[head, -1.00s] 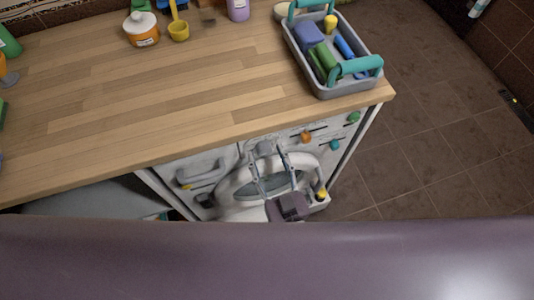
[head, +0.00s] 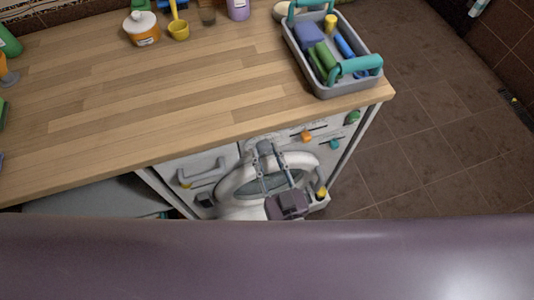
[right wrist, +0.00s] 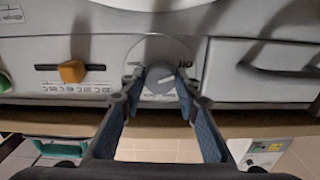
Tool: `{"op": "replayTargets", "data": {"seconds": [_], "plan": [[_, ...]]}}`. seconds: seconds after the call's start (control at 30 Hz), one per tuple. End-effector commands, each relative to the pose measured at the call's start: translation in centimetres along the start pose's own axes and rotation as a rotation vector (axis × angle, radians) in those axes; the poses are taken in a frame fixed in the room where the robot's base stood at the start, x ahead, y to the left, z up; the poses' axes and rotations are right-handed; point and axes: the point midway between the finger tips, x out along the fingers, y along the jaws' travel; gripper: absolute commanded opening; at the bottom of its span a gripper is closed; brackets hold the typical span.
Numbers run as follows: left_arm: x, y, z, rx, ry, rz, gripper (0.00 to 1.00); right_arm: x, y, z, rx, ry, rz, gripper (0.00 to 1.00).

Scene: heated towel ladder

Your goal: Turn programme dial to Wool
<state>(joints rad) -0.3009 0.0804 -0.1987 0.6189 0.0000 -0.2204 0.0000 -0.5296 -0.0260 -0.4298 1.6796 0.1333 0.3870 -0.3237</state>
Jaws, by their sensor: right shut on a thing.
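The programme dial (right wrist: 160,80) is a round grey knob on a pale disc on the washer's front panel. Lettering that reads like "Off" upside down shows beside it in the right wrist view; I cannot make out the Wool mark or the pointer's setting. My right gripper (right wrist: 158,84) is shut on the dial, one finger on each side. In the head view my right gripper (head: 265,147) reaches up to the panel under the worktop edge, its fingers hiding most of the dial. My left gripper is not in view.
An orange slider (right wrist: 72,71) and a drawer with a handle (right wrist: 275,70) flank the dial. The round washer door (head: 232,180) lies below. The wooden worktop (head: 150,90) overhangs the panel and carries a grey caddy (head: 318,84). Tiled floor is clear at right.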

Motion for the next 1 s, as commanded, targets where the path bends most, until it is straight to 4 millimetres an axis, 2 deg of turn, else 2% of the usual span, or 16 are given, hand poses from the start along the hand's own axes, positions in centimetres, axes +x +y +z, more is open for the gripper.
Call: {"op": "replayTargets", "data": {"seconds": [0.27, 1.0], "plan": [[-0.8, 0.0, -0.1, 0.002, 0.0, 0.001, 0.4, 0.0, 0.0, -0.1, 0.159, -0.002, -0.001, 0.05], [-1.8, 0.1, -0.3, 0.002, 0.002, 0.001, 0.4, 0.0, 0.0, 0.1, 0.854, -0.002, -0.001, 0.05]]}}
